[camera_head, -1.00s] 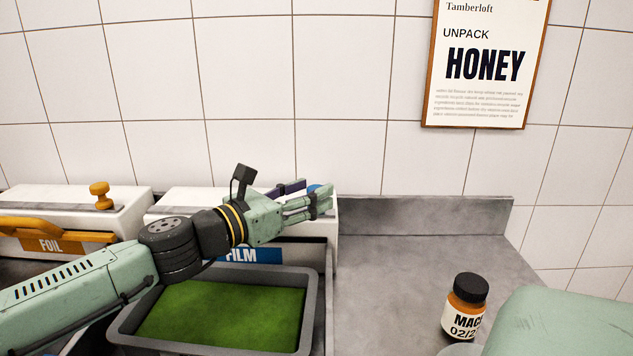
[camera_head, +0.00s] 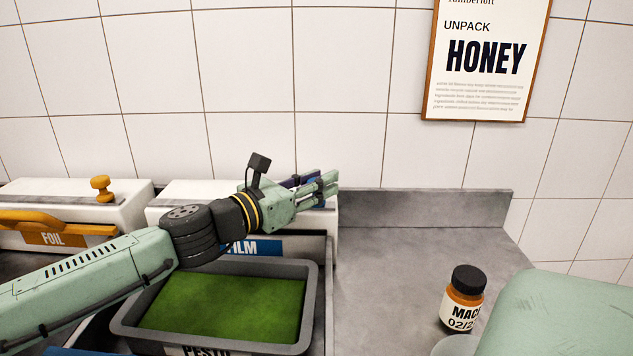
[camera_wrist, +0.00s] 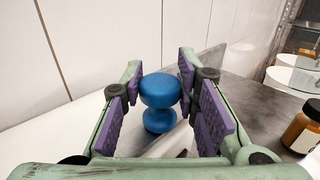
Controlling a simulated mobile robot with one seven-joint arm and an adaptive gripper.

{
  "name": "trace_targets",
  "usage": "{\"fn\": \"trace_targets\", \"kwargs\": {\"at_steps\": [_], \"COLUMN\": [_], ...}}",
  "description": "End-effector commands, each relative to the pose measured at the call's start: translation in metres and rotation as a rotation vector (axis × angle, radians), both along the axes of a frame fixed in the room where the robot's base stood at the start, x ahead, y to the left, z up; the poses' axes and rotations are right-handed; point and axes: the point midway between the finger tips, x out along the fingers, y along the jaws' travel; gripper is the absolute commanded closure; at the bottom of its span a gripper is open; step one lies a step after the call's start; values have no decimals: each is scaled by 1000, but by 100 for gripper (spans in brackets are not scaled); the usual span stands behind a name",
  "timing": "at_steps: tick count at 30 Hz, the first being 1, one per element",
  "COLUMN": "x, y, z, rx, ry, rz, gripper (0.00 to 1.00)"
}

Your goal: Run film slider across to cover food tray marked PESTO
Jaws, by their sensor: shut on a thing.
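The food tray (camera_head: 312,305) is grey with green food in it, and its PESTO label is partly cut off at the bottom of the head view. The green surface shows uncovered. Behind the tray is the white film dispenser (camera_head: 178,190) with a blue FILM label (camera_head: 258,248), partly hidden by my arm. My gripper (camera_head: 328,186) is at the dispenser's right end. In the wrist view its purple pads stand either side of the blue slider knob (camera_wrist: 160,90), and it is shut on it.
To the left is the foil dispenser (camera_head: 120,205) with an orange knob (camera_head: 102,188) and orange handle. A brown jar with a black lid (camera_head: 463,298) stands on the right counter. The grey counter (camera_head: 400,260) between is clear. A HONEY sign (camera_head: 487,60) hangs on the tiled wall.

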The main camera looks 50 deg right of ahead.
Motion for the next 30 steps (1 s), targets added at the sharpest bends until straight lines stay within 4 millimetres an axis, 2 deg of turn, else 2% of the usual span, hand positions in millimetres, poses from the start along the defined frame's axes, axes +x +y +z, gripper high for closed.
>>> {"fn": "trace_targets", "kwargs": {"at_steps": [7, 22, 26, 30], "x": [0, 3, 13, 37], "y": [0, 2, 10, 28], "z": [0, 0, 0, -1], "rx": [0, 0, 0, 0], "ry": [0, -1, -2, -3], "rz": [0, 1, 4, 8], "gripper": [99, 100, 100, 100]}}
